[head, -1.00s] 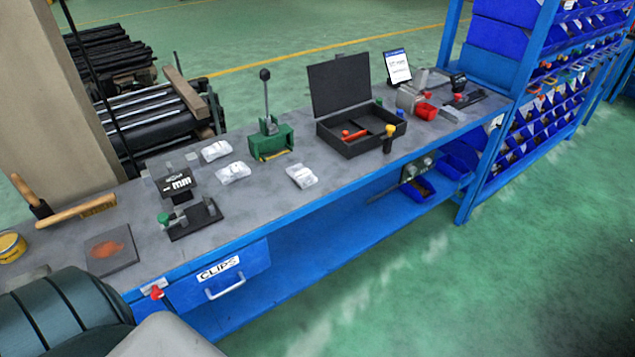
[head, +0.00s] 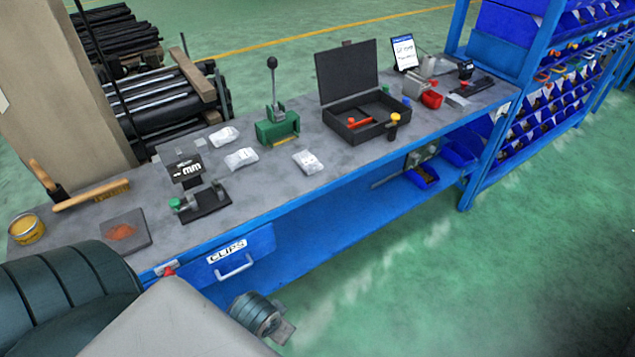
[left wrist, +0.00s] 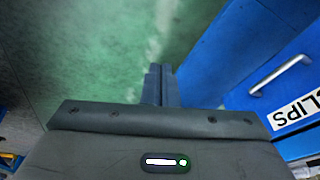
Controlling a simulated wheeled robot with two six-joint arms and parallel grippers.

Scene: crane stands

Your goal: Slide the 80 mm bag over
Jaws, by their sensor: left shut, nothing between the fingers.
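Three white bags lie on the grey bench top in the head view: one at the back (head: 223,137), one in the middle (head: 241,159) and one nearer the front edge (head: 307,162). Their print is too small to read, so I cannot tell which is the 80 mm bag. My left arm comes in at the lower left, in front of the bench and apart from the bags. In the left wrist view my left gripper (left wrist: 158,82) is shut and empty, over green floor beside the blue drawer. My right gripper is not in view.
A green lever press (head: 278,127) stands behind the bags, and an open black case (head: 350,115) to their right. A small display (head: 184,168) and black fixture (head: 202,203) stand left. The CLIPS drawer (head: 230,262) is below the bench edge. Bench around the front bag is clear.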

